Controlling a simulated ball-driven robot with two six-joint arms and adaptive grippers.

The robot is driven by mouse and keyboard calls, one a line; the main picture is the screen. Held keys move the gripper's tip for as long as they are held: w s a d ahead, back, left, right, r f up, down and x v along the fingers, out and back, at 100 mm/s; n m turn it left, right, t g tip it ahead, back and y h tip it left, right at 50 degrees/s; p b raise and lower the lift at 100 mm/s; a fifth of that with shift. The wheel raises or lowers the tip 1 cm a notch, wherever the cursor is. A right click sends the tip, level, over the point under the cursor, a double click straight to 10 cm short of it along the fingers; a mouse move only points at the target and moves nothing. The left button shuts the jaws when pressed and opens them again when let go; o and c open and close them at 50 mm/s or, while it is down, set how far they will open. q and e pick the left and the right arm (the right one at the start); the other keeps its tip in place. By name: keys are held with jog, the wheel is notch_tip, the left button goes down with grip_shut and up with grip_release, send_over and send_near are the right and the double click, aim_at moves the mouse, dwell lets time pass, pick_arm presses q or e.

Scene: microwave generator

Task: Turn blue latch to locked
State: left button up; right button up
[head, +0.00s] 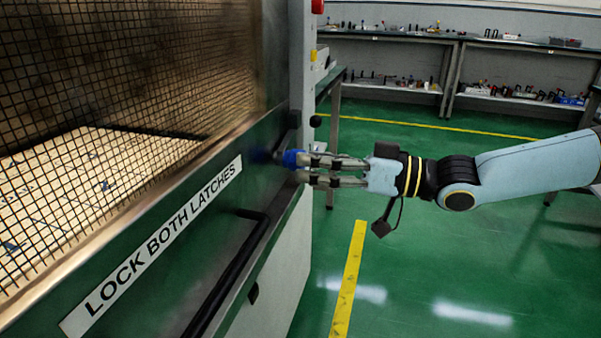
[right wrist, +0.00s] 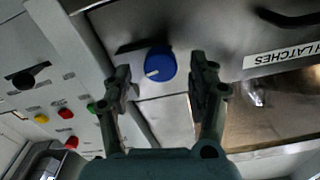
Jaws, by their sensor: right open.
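The blue latch (head: 291,158) is a round knob on the right end of the green front panel in the head view. In the right wrist view the blue latch (right wrist: 161,62) carries a white mark at its lower left. My right gripper (head: 304,170) is at the knob, its fingers pointing left toward the panel. In the right wrist view my right gripper (right wrist: 163,76) is open, with one finger on each side of the knob and gaps visible between. Whether the fingertips reach past the knob's face is unclear. My left gripper is not in view.
A LOCK BOTH LATCHES label (head: 155,243) and a black bar handle (head: 232,270) are on the panel, below a mesh window (head: 110,65). A black knob (right wrist: 24,78) and several coloured buttons are beside the panel in the wrist view. Green floor (head: 430,250) is clear at right.

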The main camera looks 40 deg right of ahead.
aim_at(296, 150)
jog(key=b+x, duration=0.1)
jog(key=x, duration=0.1)
jog(key=shift+w+a, duration=0.15)
jog(key=shift+w, duration=0.1)
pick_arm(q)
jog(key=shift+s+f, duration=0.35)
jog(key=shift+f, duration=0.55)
pick_arm(e)
jog(key=c, duration=1.1)
jog(key=n, duration=0.1)
jog(key=n+p, duration=0.1)
jog(key=n, duration=0.1)
jog(key=shift+r, duration=0.25)
jog(key=shift+c, duration=0.2)
jog(key=shift+f+n+p, duration=0.2)
jog(key=shift+n+p, duration=0.15)
jog(key=shift+n, duration=0.55)
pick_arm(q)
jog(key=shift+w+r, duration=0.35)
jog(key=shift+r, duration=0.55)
